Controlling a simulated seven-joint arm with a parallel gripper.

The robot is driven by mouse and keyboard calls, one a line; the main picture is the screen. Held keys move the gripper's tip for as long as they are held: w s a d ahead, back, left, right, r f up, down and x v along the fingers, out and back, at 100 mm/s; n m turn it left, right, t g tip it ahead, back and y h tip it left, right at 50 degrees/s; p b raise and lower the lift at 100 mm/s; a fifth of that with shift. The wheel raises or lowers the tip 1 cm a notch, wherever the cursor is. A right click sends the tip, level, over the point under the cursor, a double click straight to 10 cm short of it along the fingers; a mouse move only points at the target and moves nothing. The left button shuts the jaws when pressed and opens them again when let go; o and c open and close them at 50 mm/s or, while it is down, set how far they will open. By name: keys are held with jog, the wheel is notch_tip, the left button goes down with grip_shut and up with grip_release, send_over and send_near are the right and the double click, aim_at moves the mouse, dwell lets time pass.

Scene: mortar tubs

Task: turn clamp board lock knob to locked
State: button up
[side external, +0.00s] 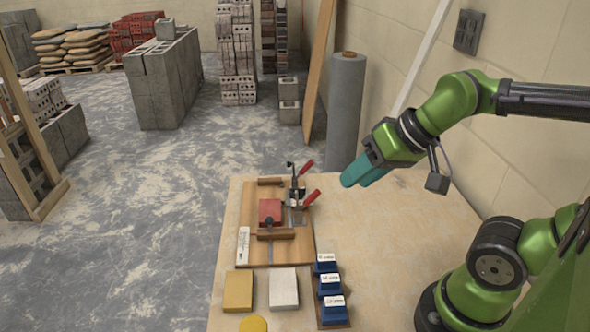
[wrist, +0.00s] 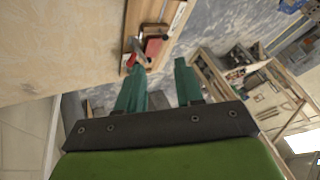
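The wooden clamp board (side external: 290,252) lies on the left part of the table. It bears a toggle clamp (side external: 296,192) with red handles, a red block (side external: 270,211) and wooden crossbars. A small dark knob (side external: 269,222) sits at the front crossbar; its setting is too small to read. My gripper (side external: 354,179) has teal fingers and is above the table, right of the clamp and apart from it. In the wrist view the fingers of my gripper (wrist: 159,82) are spread with nothing between them. The clamp board (wrist: 174,24) is partly visible beyond them.
A yellow block (side external: 238,290), a pale block (side external: 283,288) and several blue labelled tubs (side external: 329,284) stand in front of the board. A grey roll (side external: 346,110) stands behind the table. The table's (side external: 390,250) right half is mostly clear.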

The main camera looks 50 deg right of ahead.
jog(key=w+d+f+n+g+h, duration=0.1)
jog(key=w+d+n+g, duration=0.5)
jog(key=w, duration=0.6)
jog(key=w+d+f+n+g+h, duration=0.1)
jog(key=w+d+n, duration=0.3)
jog(key=w+n, duration=0.5)
jog(key=shift+m, duration=0.9)
jog(key=f, duration=0.5)
jog(key=w+f, duration=0.1)
jog(key=f, duration=0.5)
jog(key=w+f, duration=0.1)
jog(key=f, duration=0.5)
jog(key=shift+d, duration=0.15)
jog(key=shift+c, duration=0.3)
grip_shut()
